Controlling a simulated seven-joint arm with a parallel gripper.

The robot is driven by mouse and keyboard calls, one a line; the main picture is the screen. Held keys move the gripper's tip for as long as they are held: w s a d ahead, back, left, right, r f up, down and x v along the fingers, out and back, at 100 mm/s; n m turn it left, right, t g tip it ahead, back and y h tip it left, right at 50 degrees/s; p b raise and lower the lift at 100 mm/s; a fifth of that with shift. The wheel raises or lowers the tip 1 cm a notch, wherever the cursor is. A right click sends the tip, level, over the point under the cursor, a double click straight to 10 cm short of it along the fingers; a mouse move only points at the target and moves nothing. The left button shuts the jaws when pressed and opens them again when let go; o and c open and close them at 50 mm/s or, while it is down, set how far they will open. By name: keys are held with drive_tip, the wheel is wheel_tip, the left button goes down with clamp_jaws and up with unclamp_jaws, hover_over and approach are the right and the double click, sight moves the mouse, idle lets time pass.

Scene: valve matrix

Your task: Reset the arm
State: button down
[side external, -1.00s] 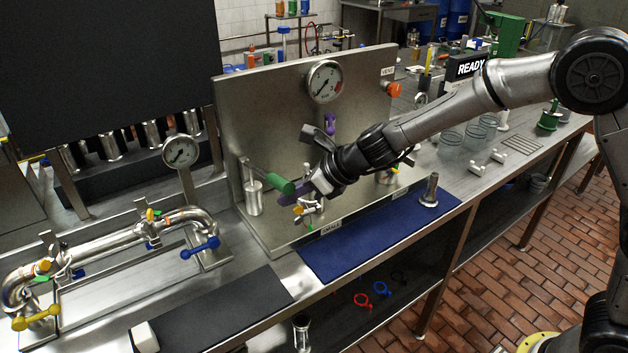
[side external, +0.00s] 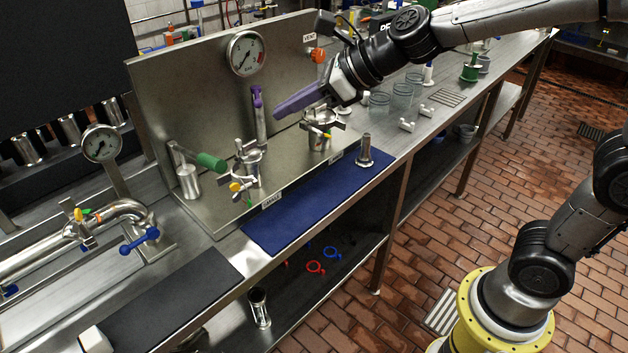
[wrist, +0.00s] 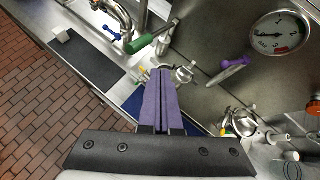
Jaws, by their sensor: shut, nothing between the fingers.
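My gripper (side external: 298,101) has purple fingers. It is shut with nothing between them and hangs in the air above the steel bench, in front of the upright panel (side external: 205,120). The shut fingers (wrist: 160,100) also fill the middle of the wrist view. Below and left of the fingers, the green-handled valve (side external: 211,162) and a clamped fitting with a yellow knob (side external: 240,185) stand at the panel's foot. A purple-handled valve (side external: 257,98) is just left of the fingertips. Another clamped fitting (side external: 320,122) is under the gripper.
A pressure gauge (side external: 246,53) and an orange vent knob (side external: 317,56) are on the panel. A blue mat (side external: 300,205) with a metal post (side external: 365,150) lies along the front edge. A dark mat (side external: 160,305) lies at the lower left. Glass beakers (side external: 403,92) stand to the right.

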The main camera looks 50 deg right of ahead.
drive_tip(key=s+d+r+n, duration=0.3)
drive_tip(key=s+n, duration=0.3)
drive_tip(key=s, duration=0.2)
drive_tip(key=s+d+f+n+g+h, duration=0.2)
drive_tip(key=s+d+f+n, duration=0.2)
drive_tip(key=s+n, duration=0.4)
drive_tip(key=s+d+f+n+g+h, duration=0.2)
drive_tip(key=s+d+f+n, duration=0.3)
drive_tip(key=s+n, duration=0.4)
drive_tip(key=n+h, duration=0.1)
drive_tip(key=n, duration=0.4)
drive_tip(key=shift+s+f+n, duration=0.25)
drive_tip(key=shift+f+n, duration=0.05)
